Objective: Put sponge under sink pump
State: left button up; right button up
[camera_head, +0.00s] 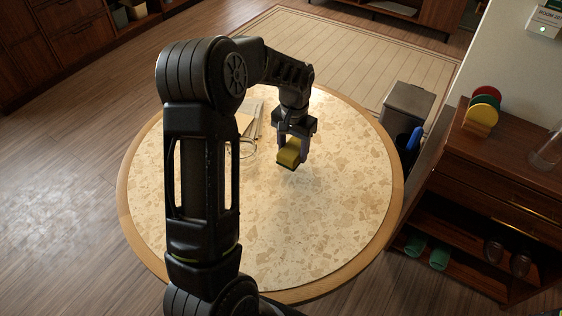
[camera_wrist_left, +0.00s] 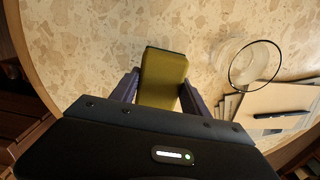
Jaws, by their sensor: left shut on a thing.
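A yellow sponge with a dark green underside (camera_head: 288,156) is held between the fingers of my left gripper (camera_head: 291,148), over the round table. In the left wrist view the sponge (camera_wrist_left: 162,78) sits between the two fingers of the left gripper (camera_wrist_left: 160,90). The left gripper is shut on it. Whether the sponge touches the tabletop is hard to tell. No sink pump shows in either view. My right gripper is not in view.
The round stone-topped table (camera_head: 330,220) is mostly clear. A glass (camera_wrist_left: 255,64) stands near papers and a pen (camera_wrist_left: 283,115). A bin (camera_head: 405,108) and a wooden cabinet (camera_head: 470,165) with coloured discs (camera_head: 484,107) stand to the right.

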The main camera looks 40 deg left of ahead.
aim_at(293, 148)
pick_arm(q)
jog(key=shift+f, duration=1.8)
jog(key=shift+f+p, duration=0.45)
jog(key=shift+f, duration=1.4)
jog(key=shift+f, duration=0.1)
jog(key=o, duration=1.3)
notch_tip(293, 148, up, 12)
jog(key=shift+r+b, duration=0.15)
jog(key=shift+b, duration=0.45)
jog(key=shift+o, duration=0.3)
